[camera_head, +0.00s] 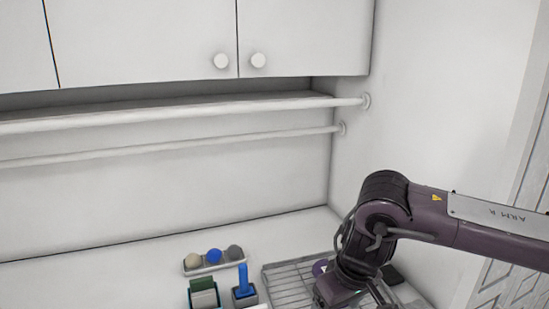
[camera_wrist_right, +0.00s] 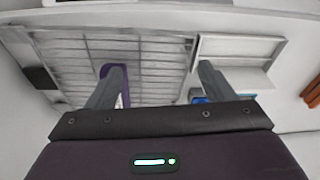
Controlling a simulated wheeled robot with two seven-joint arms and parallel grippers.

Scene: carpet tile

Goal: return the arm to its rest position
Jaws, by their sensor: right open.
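My right arm (camera_head: 425,215) comes in from the right in the head view and bends down over a wire rack (camera_head: 283,278). Its gripper is hidden at the bottom of that view. In the right wrist view my right gripper (camera_wrist_right: 163,73) is open, with its two fingers apart and nothing held between them. The wire rack (camera_wrist_right: 75,62) lies beyond the fingers. A purple object (camera_wrist_right: 104,71) on the rack shows partly behind the left finger. My left gripper is in neither view.
A small tray (camera_head: 212,268) with three balls, a green holder (camera_head: 204,296) and a blue upright item (camera_head: 243,278) stand left of the rack. A white tray (camera_wrist_right: 238,50) and orange items (camera_wrist_right: 312,92) show in the wrist view. Rails (camera_head: 180,110) and cabinets (camera_head: 140,40) are above.

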